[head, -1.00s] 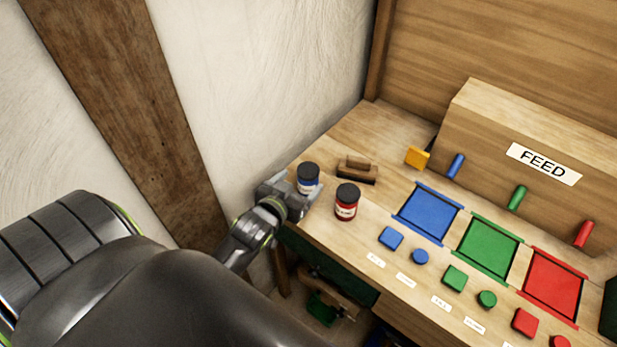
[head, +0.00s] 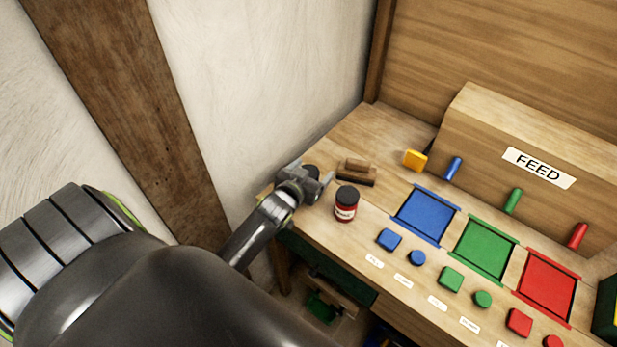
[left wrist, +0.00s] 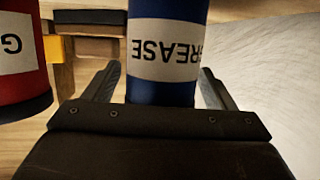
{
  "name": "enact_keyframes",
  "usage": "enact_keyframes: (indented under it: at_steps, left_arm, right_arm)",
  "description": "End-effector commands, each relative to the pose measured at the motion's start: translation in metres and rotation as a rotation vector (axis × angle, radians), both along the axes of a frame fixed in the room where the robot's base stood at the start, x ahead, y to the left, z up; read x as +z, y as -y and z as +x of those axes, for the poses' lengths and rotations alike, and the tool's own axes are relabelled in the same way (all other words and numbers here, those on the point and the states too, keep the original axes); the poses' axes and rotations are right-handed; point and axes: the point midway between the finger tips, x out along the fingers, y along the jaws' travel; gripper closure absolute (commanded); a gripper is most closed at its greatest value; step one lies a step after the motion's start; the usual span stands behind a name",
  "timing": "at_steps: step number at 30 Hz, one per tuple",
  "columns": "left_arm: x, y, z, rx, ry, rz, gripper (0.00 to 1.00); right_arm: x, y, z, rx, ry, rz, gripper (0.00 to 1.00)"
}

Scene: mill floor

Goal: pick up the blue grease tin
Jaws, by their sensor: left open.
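The blue grease tin (left wrist: 166,88) stands large in the left wrist view, with a white label reading GREASE upside down. It is between the two open fingers of my left gripper (left wrist: 160,88), with a visible gap on each side. In the head view my left gripper (head: 308,176) covers most of the tin, and only its dark lid (head: 311,171) shows. The red tin (head: 346,204) stands just right of the gripper, and it also shows at the left edge of the left wrist view (left wrist: 20,90). My right gripper is not in view.
A wooden block with a dark base (head: 357,172) lies behind the tins. Blue (head: 425,216), green (head: 484,249) and red (head: 546,286) panels, buttons and the FEED box (head: 500,135) fill the bench to the right. The pale wall stands close on the left.

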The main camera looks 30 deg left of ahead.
Motion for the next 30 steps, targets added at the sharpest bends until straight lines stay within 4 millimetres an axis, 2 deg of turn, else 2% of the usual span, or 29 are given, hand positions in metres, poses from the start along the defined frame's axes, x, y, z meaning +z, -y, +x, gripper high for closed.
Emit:
enact_keyframes:
  at_steps: [5,18,26,30]
  left_arm:
    - [0.000,0.000,0.000,0.000,0.000,0.000,0.22]
    - [0.000,0.000,0.000,0.000,0.000,0.000,0.78]
    - [0.003,0.000,0.000,-0.001,0.003,0.000,0.79]
    - [0.014,0.000,0.001,0.000,0.006,-0.001,0.79]
  right_arm:
    - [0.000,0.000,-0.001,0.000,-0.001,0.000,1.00]
    - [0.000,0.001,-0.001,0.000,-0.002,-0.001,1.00]
    - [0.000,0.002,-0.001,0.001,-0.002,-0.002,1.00]
    - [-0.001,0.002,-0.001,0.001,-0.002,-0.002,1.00]
